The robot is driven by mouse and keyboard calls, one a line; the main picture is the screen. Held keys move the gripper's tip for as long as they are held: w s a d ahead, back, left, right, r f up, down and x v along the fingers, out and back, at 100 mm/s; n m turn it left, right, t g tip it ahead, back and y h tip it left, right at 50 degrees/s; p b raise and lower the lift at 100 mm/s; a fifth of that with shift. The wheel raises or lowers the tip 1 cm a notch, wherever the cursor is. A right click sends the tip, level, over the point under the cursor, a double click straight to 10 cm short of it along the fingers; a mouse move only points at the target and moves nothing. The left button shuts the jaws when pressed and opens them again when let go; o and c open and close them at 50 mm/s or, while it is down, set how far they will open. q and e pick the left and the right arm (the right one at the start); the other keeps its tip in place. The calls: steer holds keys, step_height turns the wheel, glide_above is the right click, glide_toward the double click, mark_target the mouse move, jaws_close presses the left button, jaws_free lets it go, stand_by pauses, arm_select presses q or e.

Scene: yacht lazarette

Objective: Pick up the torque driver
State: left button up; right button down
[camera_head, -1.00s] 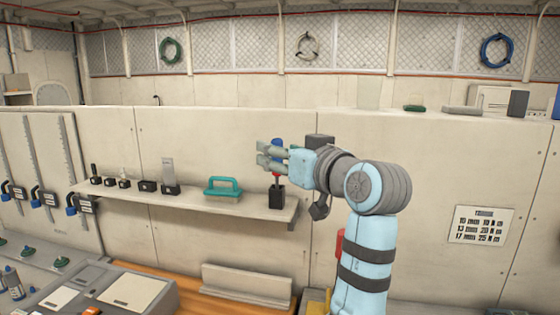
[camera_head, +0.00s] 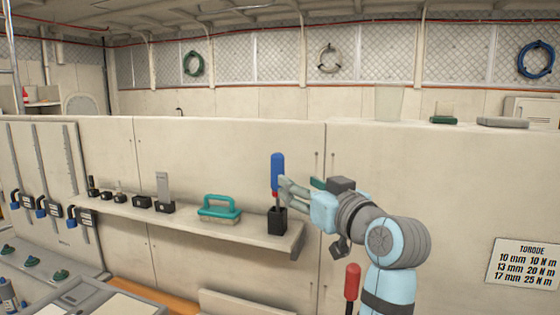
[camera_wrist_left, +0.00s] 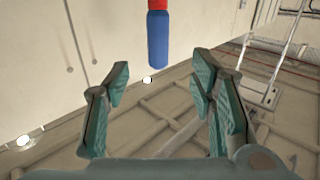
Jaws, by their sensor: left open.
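The torque driver (camera_head: 277,172) has a blue handle and a red collar. It stands upright in a black holder (camera_head: 277,220) near the right end of the wall shelf. My left gripper (camera_head: 285,189) is open and empty, level with the lower handle and just to its right in the head view. In the left wrist view, the blue handle and red collar (camera_wrist_left: 158,35) show at the top, across the gap between the open fingers (camera_wrist_left: 162,75). The handle's end lies near the fingertip line; I cannot tell whether anything touches. My right gripper is not in view.
A teal-handled brush (camera_head: 219,208) and several small black-based items stand on the shelf (camera_head: 240,232) to the left. A red-handled tool (camera_head: 352,282) is below, beside my left arm. A torque chart (camera_head: 524,264) hangs at right.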

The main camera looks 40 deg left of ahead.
mark_target(281, 168)
arm_select(q)
steer(key=x, duration=0.6)
steer(key=shift+a+r+p, duration=0.25)
steer(key=shift+a+p, duration=0.1)
steer(key=x, duration=0.1)
steer(key=p+x, duration=0.1)
steer(key=x, duration=0.1)
steer(key=r+p+x, duration=0.1)
steer(key=x, duration=0.1)
steer(key=shift+w+d, duration=0.2)
steer(key=shift+w, duration=0.05)
steer(key=shift+a+f, duration=0.15)
steer(key=shift+a, duration=0.15)
jaws_close()
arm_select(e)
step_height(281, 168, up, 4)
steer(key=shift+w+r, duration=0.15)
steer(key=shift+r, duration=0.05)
